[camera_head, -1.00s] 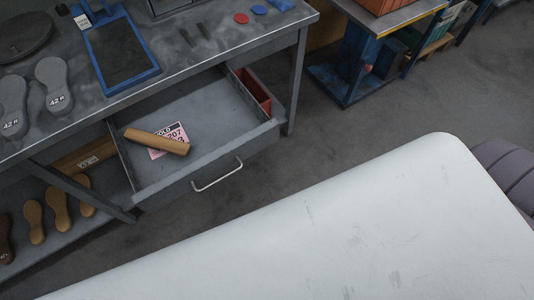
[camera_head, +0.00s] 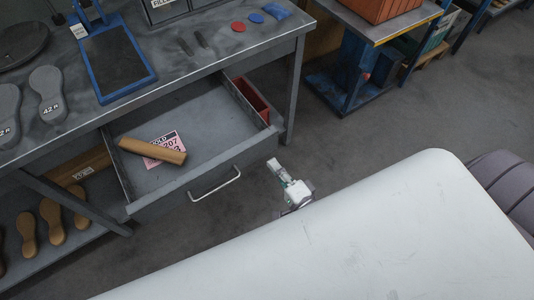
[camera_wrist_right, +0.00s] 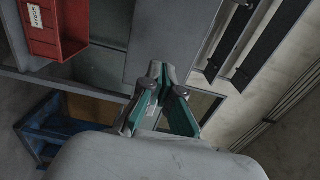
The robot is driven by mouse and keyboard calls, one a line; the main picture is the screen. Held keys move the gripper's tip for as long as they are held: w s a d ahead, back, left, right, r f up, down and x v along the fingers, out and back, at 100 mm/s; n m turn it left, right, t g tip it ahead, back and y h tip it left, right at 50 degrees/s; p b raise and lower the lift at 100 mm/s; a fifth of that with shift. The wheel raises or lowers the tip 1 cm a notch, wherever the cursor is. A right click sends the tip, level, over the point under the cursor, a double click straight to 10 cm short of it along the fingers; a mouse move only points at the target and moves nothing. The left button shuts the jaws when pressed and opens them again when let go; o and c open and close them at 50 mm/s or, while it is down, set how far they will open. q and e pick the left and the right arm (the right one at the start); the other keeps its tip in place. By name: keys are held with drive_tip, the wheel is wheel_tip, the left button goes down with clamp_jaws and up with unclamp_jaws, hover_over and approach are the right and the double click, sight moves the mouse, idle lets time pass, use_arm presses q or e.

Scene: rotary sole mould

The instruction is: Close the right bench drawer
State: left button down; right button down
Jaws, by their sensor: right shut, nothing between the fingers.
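The right bench drawer (camera_head: 190,122) is pulled out from under the grey bench in the head view. Its front carries a pale bar handle (camera_head: 216,186). Inside lie a brown roll (camera_head: 152,150) and a pink printed card (camera_head: 170,140), with a red bin (camera_head: 251,98) at the right end. My right gripper (camera_head: 273,164) is shut and empty, in front of the drawer's right part and right of the handle. The wrist view shows its closed fingertips (camera_wrist_right: 163,74) near a grey panel; whether they touch it I cannot tell. My left gripper is not in view.
The bench top (camera_head: 215,75) holds a blue-framed tray (camera_head: 117,62), grey soles and coloured discs. Brown soles (camera_head: 51,218) lie on the lower shelf. A blue-framed cart (camera_head: 350,70) stands at the right back. Floor between cart and drawer is clear.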

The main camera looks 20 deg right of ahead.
sight(262, 151)
drive_tip(key=w, duration=0.4)
drive_tip(key=shift+a+p, duration=0.3)
drive_tip(key=shift+a, duration=0.05)
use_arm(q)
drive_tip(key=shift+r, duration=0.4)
